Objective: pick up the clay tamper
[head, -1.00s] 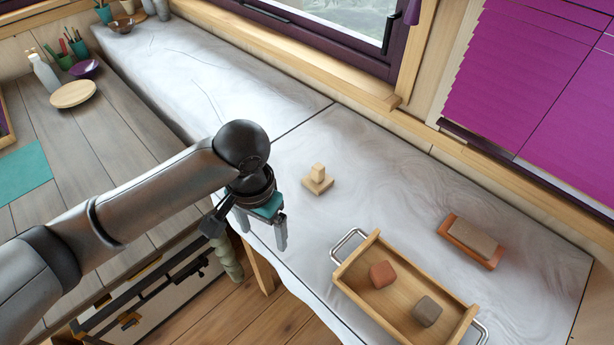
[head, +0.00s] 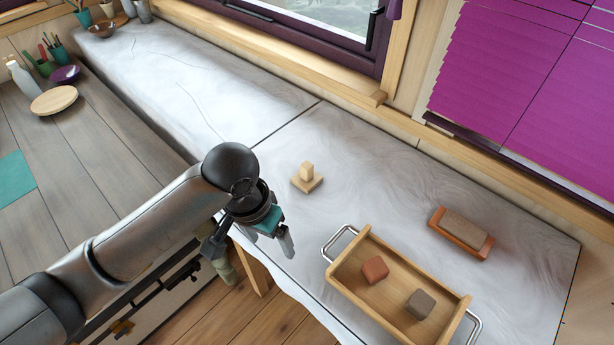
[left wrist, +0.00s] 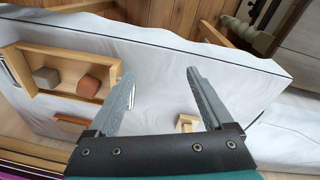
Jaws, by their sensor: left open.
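The clay tamper (head: 307,180), a small pale wooden square base with an upright block handle, stands on the marbled white counter near its middle. It also shows in the left wrist view (left wrist: 187,122), partly hidden behind a finger. My left gripper (head: 270,238) is over the counter's front edge, nearer to me than the tamper and apart from it. In the left wrist view its two fingers (left wrist: 160,78) are spread with nothing between them. My right gripper is not in view.
A wooden tray (head: 345,281) with metal handles holds a reddish block (head: 375,270) and a grey-brown block (head: 419,304), right of my gripper. A brown block (head: 466,228) on an orange holder lies behind the tray. The counter around the tamper is clear.

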